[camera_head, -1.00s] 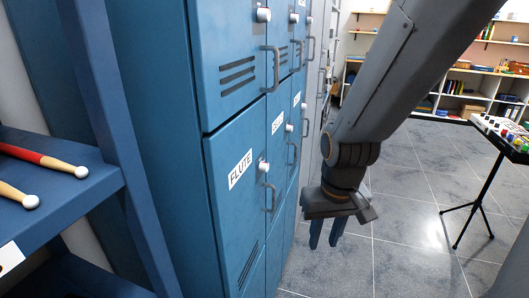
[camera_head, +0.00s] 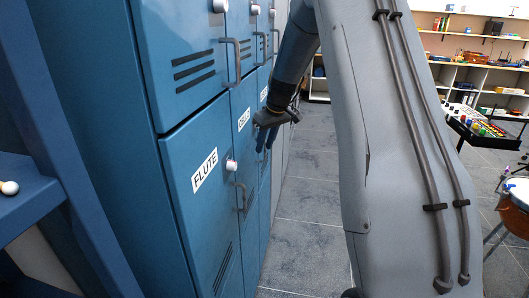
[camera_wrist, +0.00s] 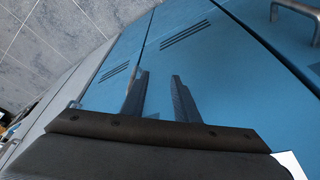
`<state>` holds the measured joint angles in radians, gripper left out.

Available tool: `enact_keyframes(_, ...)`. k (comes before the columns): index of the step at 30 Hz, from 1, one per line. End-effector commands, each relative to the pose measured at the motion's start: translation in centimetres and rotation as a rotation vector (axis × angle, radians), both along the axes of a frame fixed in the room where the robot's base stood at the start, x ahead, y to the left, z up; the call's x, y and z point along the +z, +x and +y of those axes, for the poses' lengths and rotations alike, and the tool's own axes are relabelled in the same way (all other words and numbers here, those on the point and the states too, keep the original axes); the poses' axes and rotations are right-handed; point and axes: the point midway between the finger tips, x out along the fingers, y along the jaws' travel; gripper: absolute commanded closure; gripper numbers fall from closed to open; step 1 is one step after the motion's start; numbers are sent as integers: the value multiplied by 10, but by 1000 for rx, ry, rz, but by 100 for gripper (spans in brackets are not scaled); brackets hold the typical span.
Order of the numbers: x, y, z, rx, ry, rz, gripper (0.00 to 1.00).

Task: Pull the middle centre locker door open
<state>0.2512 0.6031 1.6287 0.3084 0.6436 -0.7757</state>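The blue locker bank stands at the left in the head view. A grey bar handle (camera_wrist: 298,12) shows at the upper right of the wrist view, clear of the fingers.
The FLUTE door has a white knob (camera_head: 231,165) and a bar handle (camera_head: 242,197) that sticks out. A blue shelf (camera_head: 30,200) is at the near left. Tiled floor (camera_head: 310,205) is free right of the lockers. A mixer on a stand (camera_head: 480,125) is at the right.

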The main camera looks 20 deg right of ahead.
Motion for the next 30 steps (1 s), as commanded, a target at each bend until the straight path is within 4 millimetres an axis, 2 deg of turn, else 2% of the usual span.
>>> enact_keyframes(1, -4, 15, -12, 16, 1, -11, 72)
enact_keyframes(3, -5, 31, -24, 41, 3, -26, 72)
enact_keyframes(9, -8, 53, -41, 82, 4, -50, 72)
enact_keyframes(14, -19, 59, -41, 89, 4, -52, 72)
enact_keyframes(24, -63, 75, -34, 87, 4, -52, 72)
enact_keyframes(30, -76, 82, -32, 86, 3, -54, 72)
